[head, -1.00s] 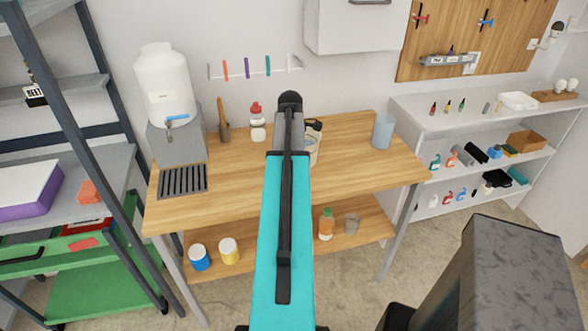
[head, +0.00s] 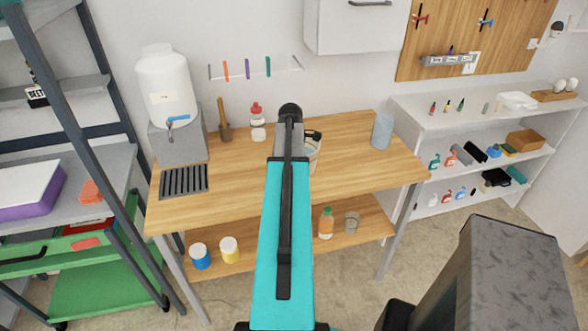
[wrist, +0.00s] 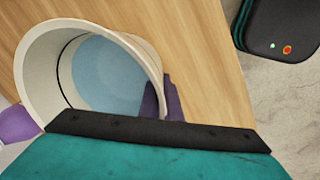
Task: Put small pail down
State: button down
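The small pail (wrist: 38,75) is cream-coloured with a light blue surface inside, and fills the left of the wrist view. In the head view the small pail (head: 314,158) shows partly behind my arm, over the wooden workbench (head: 235,185). My gripper (wrist: 90,110) is at the pail's rim, with a dark purple finger against its right side and a purple part at its left. It appears shut on the pail. My arm hides most of the gripper in the head view. I cannot tell whether the pail's base touches the bench.
A white water jug (head: 165,90) on a grey stand, a drain grate (head: 184,181), a brush (head: 224,120) and a red-topped bottle (head: 257,125) stand on the bench's left. A blue-grey cylinder (head: 382,131) stands at right. Bare wood lies on both sides of my arm.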

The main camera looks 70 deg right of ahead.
jog(key=shift+f, duration=0.1)
jog(key=c, duration=2)
grip_release()
jog(key=shift+r, duration=0.2)
notch_tip(320, 180, up, 12)
jog(key=a+b, duration=0.1)
jog(key=b, duration=0.1)
jog(key=shift+a+b, duration=0.2)
jog(key=shift+b, duration=0.1)
jog(key=shift+o, duration=0.5)
jog(key=shift+f, duration=0.1)
